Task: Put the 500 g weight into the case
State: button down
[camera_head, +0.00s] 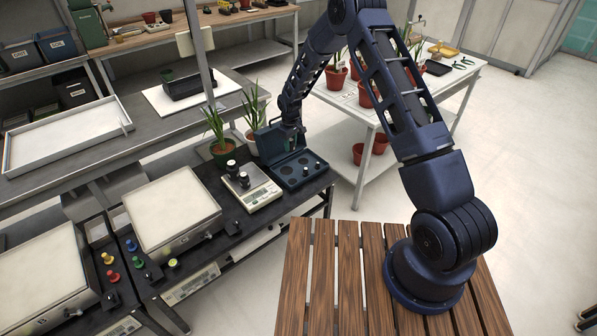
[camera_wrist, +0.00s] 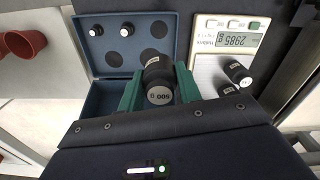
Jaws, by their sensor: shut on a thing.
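The 500 g weight (camera_wrist: 159,82), a black cylinder with a pale label reading 500 g, is between the green fingers of my gripper (camera_wrist: 160,90) in the wrist view. My gripper is shut on it, over the near part of the open case. The blue case (camera_wrist: 174,24) has round dark recesses and holds two small weights (camera_wrist: 127,29) along its far side. In the head view the case (camera_head: 318,168) stands open at the bench's right end, its lid raised. My gripper is above it there, its fingertips hard to make out. The weight's height above the case is unclear.
The scale (camera_wrist: 205,71) stands right beside the case, with its lit display and black weights (camera_wrist: 238,74) on it. In the head view the scale (camera_head: 262,199) is left of the case. Potted plants (camera_head: 222,150) stand behind. A large pale platform (camera_head: 170,208) is further left.

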jog(key=f, duration=2)
jog(key=shift+d, duration=0.2)
jog(key=shift+f, duration=0.15)
jog(key=c, duration=1.3)
grip_release()
jog(key=shift+o, duration=0.2)
